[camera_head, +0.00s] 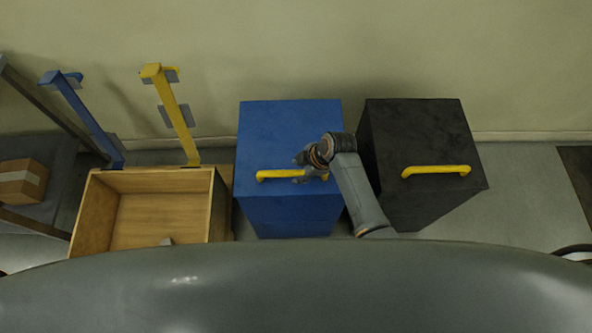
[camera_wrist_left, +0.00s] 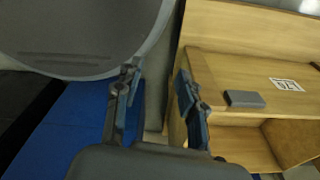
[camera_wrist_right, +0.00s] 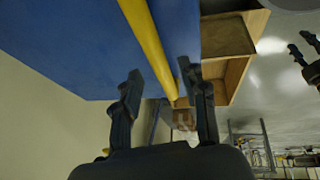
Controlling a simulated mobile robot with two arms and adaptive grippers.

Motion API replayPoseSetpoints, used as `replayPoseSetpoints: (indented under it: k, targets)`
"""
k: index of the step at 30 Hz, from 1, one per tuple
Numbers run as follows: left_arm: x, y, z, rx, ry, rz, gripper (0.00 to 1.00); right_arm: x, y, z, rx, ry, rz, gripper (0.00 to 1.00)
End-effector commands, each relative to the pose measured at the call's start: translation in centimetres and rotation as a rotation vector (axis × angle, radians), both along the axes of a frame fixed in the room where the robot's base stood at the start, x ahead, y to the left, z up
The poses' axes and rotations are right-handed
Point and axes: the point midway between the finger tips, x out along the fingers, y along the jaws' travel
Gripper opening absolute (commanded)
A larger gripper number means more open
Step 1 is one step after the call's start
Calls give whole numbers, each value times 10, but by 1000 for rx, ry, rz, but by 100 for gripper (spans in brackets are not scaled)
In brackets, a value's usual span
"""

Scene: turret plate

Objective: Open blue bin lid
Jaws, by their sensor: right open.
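The blue bin (camera_head: 285,130) stands against the wall with its lid closed and a yellow handle (camera_head: 272,175) on it. My right gripper (camera_head: 303,168) is at the handle, over the bin's front upper part; the arm hides the handle's right part. In the right wrist view the yellow handle (camera_wrist_right: 147,35) runs between the open fingers of the right gripper (camera_wrist_right: 163,76), and the blue surface (camera_wrist_right: 70,40) is close. Whether the fingers touch the handle cannot be told. My left gripper (camera_wrist_left: 157,78) shows in the left wrist view, fingers apart and empty.
A black bin (camera_head: 415,135) with its own yellow handle (camera_head: 436,170) stands to the right. An open wooden box (camera_head: 88,215) is to the left; a grey block (camera_wrist_left: 243,98) lies on wood in the left wrist view. Blue (camera_head: 88,120) and yellow (camera_head: 175,110) posts stand behind the box.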

Motion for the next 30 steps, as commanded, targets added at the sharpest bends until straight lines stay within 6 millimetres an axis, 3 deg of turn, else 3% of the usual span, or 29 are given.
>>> replayPoseSetpoints:
  k: [6,16,17,23,30]
  targets:
    - [-1,-1,-4,-2,2,1,40,4,7,-19,0,-1,-1,43]
    - [-11,0,-5,0,16,1,40,5,9,-22,0,-1,-1,43]
    - [-11,0,-5,0,16,1,40,5,9,-22,0,-1,-1,41]
    - [-11,0,-5,1,17,2,40,5,9,-22,0,0,-2,0]
    - [-11,0,-4,1,16,2,40,5,9,-21,-1,1,-2,0]
